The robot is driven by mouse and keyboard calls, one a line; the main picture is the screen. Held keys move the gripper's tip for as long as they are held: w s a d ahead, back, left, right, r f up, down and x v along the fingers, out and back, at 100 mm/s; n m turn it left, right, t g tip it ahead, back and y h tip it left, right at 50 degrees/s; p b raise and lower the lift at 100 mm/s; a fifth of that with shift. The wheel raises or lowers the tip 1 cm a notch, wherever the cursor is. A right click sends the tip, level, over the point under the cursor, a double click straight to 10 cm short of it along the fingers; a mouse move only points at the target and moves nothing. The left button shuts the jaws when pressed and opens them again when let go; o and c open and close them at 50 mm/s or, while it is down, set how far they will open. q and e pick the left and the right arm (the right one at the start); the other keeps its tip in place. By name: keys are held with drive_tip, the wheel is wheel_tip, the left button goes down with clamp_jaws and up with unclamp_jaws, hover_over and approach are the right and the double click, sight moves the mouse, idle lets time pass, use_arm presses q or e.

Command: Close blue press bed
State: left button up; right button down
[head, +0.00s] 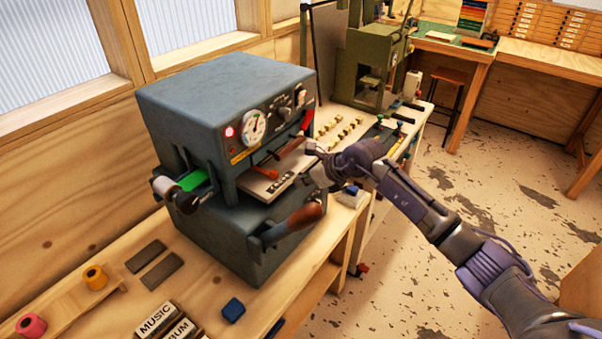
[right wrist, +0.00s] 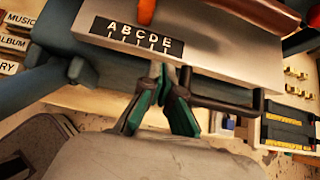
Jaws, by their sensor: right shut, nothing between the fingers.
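The blue press (head: 225,95) stands on the wooden bench, with a dial and a red-handled lever on its front. Its pale bed (head: 268,187) sticks out of the front opening and carries a dark strip of letters. In the right wrist view the bed (right wrist: 215,62) fills the upper middle, with the strip reading ABCDE. My right gripper (head: 314,166) is at the bed's outer edge. Its green fingertips (right wrist: 172,82) are together and empty, beside a dark bar handle (right wrist: 228,98) on the bed's front. I cannot tell whether they touch it. My left gripper is not in view.
A wooden-handled lever (head: 295,222) juts from the press's lower front. A green machine (head: 370,60) and small brass pieces (head: 338,130) stand farther along the bench. A blue block (head: 233,310) and MUSIC label (head: 156,318) lie nearby. Floor to the right is open.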

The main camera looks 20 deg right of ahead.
sight(286, 174)
drive_tip(key=shift+w+a, duration=0.25)
drive_tip(key=w+a+b, duration=0.2)
drive_tip(key=w+b, duration=0.1)
drive_tip(key=shift+w+a+f, duration=0.15)
drive_tip(key=shift+a, duration=0.2)
drive_tip(key=shift+r, duration=0.25)
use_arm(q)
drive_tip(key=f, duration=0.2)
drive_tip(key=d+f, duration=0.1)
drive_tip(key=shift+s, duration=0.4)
